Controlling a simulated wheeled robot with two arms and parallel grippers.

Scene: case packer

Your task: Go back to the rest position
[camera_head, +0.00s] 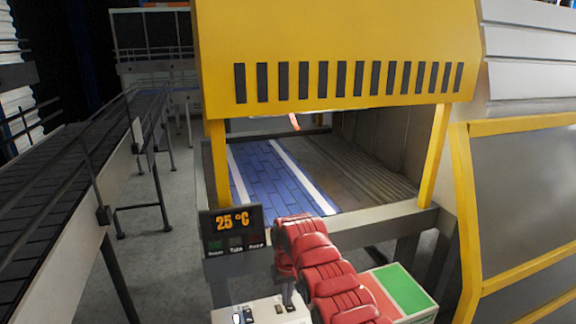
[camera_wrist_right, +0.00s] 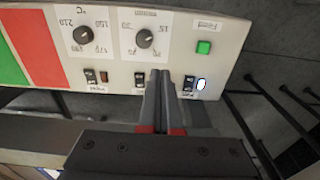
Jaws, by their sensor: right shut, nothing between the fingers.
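My right arm, with red segments, comes up from the bottom of the head view and bends over the control panel (camera_head: 265,311). My right gripper (camera_head: 288,292) points down at the panel there. In the right wrist view, the right gripper (camera_wrist_right: 160,78) is shut and empty, its two dark fingers together. The tips appear just over the panel (camera_wrist_right: 115,73), between the middle rocker switch (camera_wrist_right: 139,80) and the right-hand one (camera_wrist_right: 188,84). I cannot tell whether they touch it. My left gripper is in neither view.
The yellow case packer (camera_head: 340,50) stands ahead with its blue conveyor bed (camera_head: 262,175). A display (camera_head: 232,228) reads 25 °C. The panel carries dials (camera_wrist_right: 144,38), a green button (camera_wrist_right: 203,47) and a lit white indicator (camera_wrist_right: 200,85). A roller conveyor (camera_head: 60,175) runs along the left.

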